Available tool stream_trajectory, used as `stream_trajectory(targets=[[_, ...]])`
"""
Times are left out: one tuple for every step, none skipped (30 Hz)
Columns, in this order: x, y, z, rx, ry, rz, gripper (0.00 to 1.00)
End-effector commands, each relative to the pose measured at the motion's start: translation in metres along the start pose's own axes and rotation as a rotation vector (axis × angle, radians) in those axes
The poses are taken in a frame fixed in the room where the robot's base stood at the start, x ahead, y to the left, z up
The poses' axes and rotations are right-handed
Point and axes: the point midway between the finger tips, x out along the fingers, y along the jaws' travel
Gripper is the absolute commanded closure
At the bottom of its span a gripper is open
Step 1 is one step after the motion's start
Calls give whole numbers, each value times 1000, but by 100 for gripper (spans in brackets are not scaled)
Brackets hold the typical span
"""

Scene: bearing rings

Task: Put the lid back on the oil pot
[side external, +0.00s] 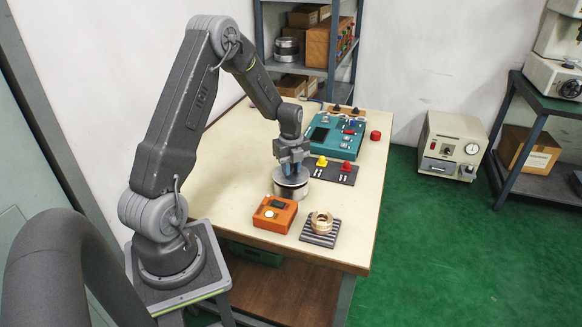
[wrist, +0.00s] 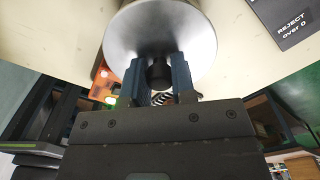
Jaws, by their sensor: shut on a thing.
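The oil pot (side external: 291,194) is a round silvery metal pot standing upright near the middle of the table. Its lid (side external: 278,178) is a silver disc directly over the pot's mouth; I cannot tell whether it rests on the rim or hovers just above. My gripper (side external: 291,167) points down over the lid. In the wrist view, the blue fingers of my gripper (wrist: 158,80) are shut on the lid's black knob (wrist: 159,72). The lid (wrist: 160,28) fills the top middle there and hides the pot.
An orange box (side external: 275,214) stands close in front of the pot, beside a bronze ring (side external: 321,222) on a ribbed dark block (side external: 319,238). Behind are a dark board (side external: 341,177) with yellow and red knobs and a teal panel (side external: 325,148). The table's left side is clear.

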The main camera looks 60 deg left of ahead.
Motion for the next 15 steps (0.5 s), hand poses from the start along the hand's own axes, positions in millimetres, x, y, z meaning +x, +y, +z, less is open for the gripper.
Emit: stream_trajectory(targets=[[0,0,0,0,-1,-1,100],[0,0,0,0,-1,-1,100],[0,0,0,0,0,-1,100],[0,0,0,0,0,-1,100],[1,0,0,0,0,0,100],[2,0,0,0,0,0,100],[2,0,0,0,0,0,100],[3,0,0,0,0,0,100],[4,0,0,0,0,0,100],[4,0,0,0,0,0,100],[5,0,0,0,0,0,100],[5,0,0,0,0,0,100],[6,0,0,0,0,0,100],[6,0,0,0,0,0,100],[7,0,0,0,0,-1,100]])
